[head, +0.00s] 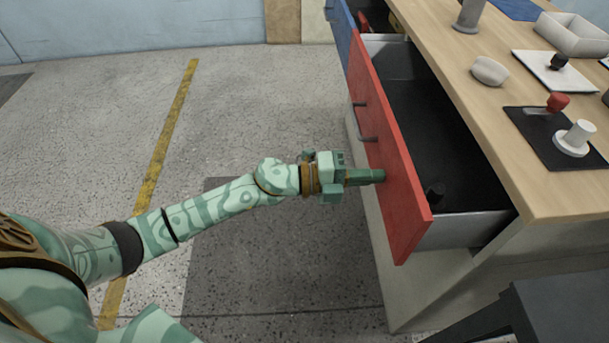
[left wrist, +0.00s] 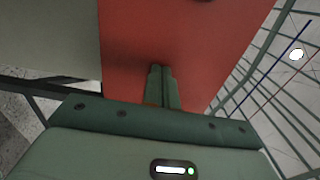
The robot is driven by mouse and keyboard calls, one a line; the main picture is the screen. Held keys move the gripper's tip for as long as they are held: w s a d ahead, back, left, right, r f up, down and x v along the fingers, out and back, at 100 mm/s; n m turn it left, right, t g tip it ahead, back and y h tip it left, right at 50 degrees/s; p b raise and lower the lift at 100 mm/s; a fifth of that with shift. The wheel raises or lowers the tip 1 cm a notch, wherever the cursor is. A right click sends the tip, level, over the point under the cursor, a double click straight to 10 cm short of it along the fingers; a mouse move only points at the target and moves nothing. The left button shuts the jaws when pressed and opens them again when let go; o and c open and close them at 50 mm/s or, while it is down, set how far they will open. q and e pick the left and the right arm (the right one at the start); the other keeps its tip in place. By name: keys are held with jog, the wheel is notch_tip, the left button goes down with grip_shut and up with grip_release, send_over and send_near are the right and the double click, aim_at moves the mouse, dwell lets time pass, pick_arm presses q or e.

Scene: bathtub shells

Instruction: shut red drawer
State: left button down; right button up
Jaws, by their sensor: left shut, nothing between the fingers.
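The red drawer (head: 393,150) stands pulled out from the wooden workbench, with its dark inside showing and a small dark object (head: 435,192) near its front end. A dark bar handle (head: 366,128) is on its red front. My left gripper (head: 380,176) is shut and empty, with its fingertips at the red front, to the near side of the handle. In the left wrist view the closed fingers (left wrist: 161,72) point at the red front (left wrist: 195,45) and seem to touch it or nearly so. My right gripper is not in view.
A blue drawer front (head: 341,35) is beyond the red one, also seeming partly open. A dark stool-like object (head: 565,305) is at lower right. Floor at left is clear.

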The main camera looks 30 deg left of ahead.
pick_arm(q)
jog(key=x, duration=1.3)
jog(key=shift+w+b, duration=0.1)
jog(key=shift+b, duration=0.2)
jog(key=shift+w+d, duration=0.2)
jog(key=shift+d, duration=0.15)
jog(key=shift+w+d, duration=0.15)
jog(key=shift+d, duration=0.1)
jog(key=shift+r, duration=0.15)
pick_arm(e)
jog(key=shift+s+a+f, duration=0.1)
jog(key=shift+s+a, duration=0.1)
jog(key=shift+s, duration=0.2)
pick_arm(q)
jog(key=shift+r, duration=0.1)
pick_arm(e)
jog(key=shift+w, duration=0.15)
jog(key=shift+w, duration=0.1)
